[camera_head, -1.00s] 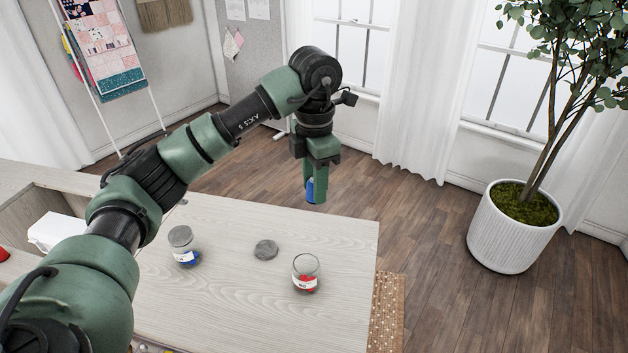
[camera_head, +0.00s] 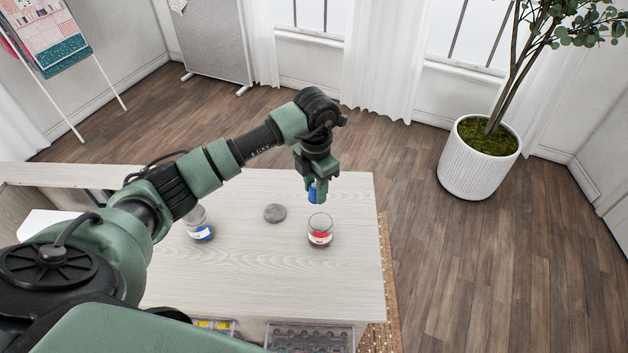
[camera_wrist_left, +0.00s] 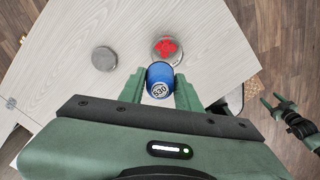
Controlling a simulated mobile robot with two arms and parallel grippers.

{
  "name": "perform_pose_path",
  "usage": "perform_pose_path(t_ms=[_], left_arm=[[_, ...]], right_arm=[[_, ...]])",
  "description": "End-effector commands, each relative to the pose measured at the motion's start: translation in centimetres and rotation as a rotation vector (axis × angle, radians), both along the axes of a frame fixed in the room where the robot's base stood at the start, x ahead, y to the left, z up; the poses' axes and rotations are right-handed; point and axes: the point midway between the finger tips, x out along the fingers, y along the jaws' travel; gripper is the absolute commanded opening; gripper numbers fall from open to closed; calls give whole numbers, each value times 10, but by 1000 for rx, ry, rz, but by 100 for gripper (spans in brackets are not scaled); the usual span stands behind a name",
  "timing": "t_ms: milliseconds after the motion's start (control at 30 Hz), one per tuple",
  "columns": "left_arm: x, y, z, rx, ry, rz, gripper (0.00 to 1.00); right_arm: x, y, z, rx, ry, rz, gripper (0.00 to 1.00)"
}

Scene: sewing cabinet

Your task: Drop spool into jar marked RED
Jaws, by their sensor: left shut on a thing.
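My left gripper (camera_head: 317,198) is shut on a blue spool (camera_head: 312,194). In the left wrist view the spool (camera_wrist_left: 160,76) sits between the fingers, its numbered end showing. An open glass jar (camera_head: 320,231) with red contents and a white label stands on the table near its right edge; the label text is too small to read surely. The spool is above the table, near the jar's mouth in the picture; they look apart. The jar also shows in the left wrist view (camera_wrist_left: 167,49), just beyond the spool. My right gripper (camera_wrist_left: 279,106) looks open and empty in the left wrist view.
A round grey lid (camera_head: 275,213) lies left of the open jar. A jar with blue contents (camera_head: 200,231) stands further left, partly behind my left arm. Bare table top (camera_head: 270,270) lies in front. Trays (camera_head: 310,338) show at the table's front edge.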

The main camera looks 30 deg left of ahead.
Motion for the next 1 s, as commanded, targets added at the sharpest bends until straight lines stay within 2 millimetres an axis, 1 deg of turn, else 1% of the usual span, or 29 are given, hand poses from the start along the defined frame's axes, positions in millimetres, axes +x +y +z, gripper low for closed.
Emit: perform_pose_path(t_ms=[33,133,300,400,533,667,700,767,800,1000], left_arm=[[0,0,-10,0,1,1,0],[0,0,-22,0,1,1,0],[0,0,-40,-1,0,0,0],[0,0,-45,1,0,-1,0],[0,0,-46,1,0,-1,0],[0,0,-45,1,0,-1,0],[0,0,-45,1,0,-1,39],[0,0,-45,1,0,0,55],[0,0,-45,1,0,0,58],[0,0,-45,1,0,0,58]], right_arm=[[4,-4,-7,-5,-5,-1,58],[7,-10,-14,-11,-10,-2,58],[4,-8,-25,-9,-6,-3,58],[-1,0,-28,1,-1,-4,58],[-4,10,-28,13,4,-3,58],[-4,12,-28,14,4,-2,58],[-4,11,-28,14,4,-2,58],[-4,10,-28,13,4,-1,58],[-4,10,-28,11,5,-1,58],[-4,5,-28,6,4,1,58]])
